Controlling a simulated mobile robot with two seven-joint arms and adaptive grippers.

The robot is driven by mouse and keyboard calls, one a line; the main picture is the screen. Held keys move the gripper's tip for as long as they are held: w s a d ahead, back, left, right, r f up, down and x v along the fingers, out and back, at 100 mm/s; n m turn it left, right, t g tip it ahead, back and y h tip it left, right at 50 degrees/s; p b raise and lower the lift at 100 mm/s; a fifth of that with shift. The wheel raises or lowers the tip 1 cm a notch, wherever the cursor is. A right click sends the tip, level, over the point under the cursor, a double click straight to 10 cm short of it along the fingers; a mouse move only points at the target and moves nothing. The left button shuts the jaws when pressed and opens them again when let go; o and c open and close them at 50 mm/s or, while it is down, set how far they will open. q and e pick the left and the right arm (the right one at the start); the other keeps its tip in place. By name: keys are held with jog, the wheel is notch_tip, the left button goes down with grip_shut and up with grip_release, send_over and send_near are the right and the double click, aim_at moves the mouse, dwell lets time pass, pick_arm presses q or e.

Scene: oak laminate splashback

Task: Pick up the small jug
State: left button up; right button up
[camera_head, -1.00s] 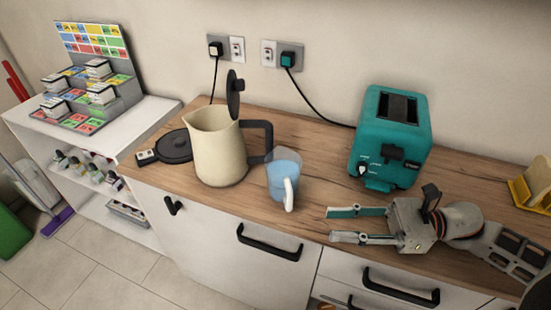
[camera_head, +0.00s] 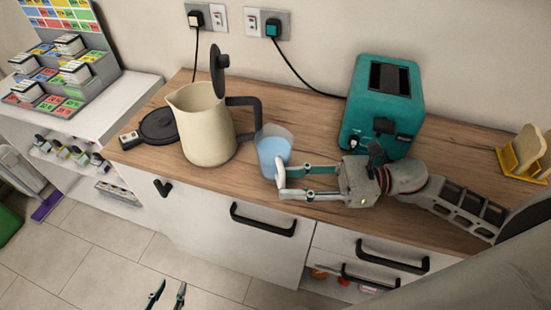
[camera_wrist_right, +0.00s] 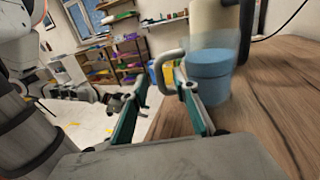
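The small jug (camera_head: 273,153) is clear, holds blue liquid and has a pale handle (camera_head: 281,174) facing the front. It stands upright on the worktop, right of the large cream jug. My right gripper (camera_head: 283,181) reaches in from the right with its fingers apart at the handle. In the right wrist view the small jug (camera_wrist_right: 209,77) is just beyond the fingertips, and its handle (camera_wrist_right: 160,68) shows between the two open fingers (camera_wrist_right: 161,82). My left gripper (camera_head: 171,288) is at the bottom edge of the head view, fingers apart, empty, in front of the cupboard.
A cream jug-shaped kettle (camera_head: 202,130) with its lid raised stands close left of the small jug. A teal toaster (camera_head: 381,110) stands behind my right gripper. A yellow rack (camera_head: 520,158) is at the far right.

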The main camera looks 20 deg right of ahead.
pick_arm(q)
jog(key=shift+s+f, duration=0.15)
pick_arm(e)
jog(key=shift+a, duration=0.3)
grip_shut()
jog(key=shift+w, duration=0.1)
pick_arm(q)
jog(key=shift+r, duration=0.25)
pick_arm(e)
jog(key=shift+r, duration=0.15)
